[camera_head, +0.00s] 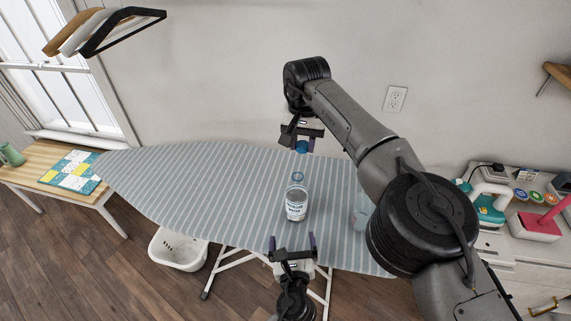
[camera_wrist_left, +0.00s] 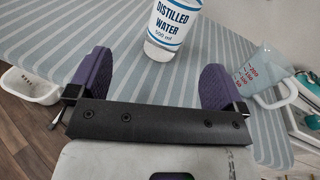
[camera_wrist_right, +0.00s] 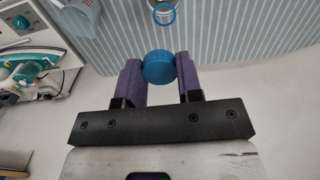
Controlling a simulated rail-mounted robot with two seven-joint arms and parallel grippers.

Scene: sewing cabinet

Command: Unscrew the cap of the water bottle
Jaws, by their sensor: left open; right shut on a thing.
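The water bottle (camera_head: 297,204) stands upright on the striped ironing board (camera_head: 190,185), with its blue-rimmed neck open and bare. Its label reads "DISTILLED WATER" in the left wrist view (camera_wrist_left: 167,26). The blue cap (camera_wrist_right: 158,68) is off the bottle, between the purple fingers of my right gripper (camera_wrist_right: 160,80), which is shut on it. In the head view my right gripper (camera_head: 302,142) holds the cap (camera_head: 302,147) beyond the bottle and apart from it. My left gripper (camera_head: 292,243) is open and empty on the near side of the bottle, not touching it.
A clear measuring cup (camera_wrist_left: 268,75) stands on the board to the bottle's right, partly behind my right arm in the head view. A white basket (camera_head: 178,250) is on the floor below. A side table (camera_head: 40,158) stands at left. The board's left half is clear.

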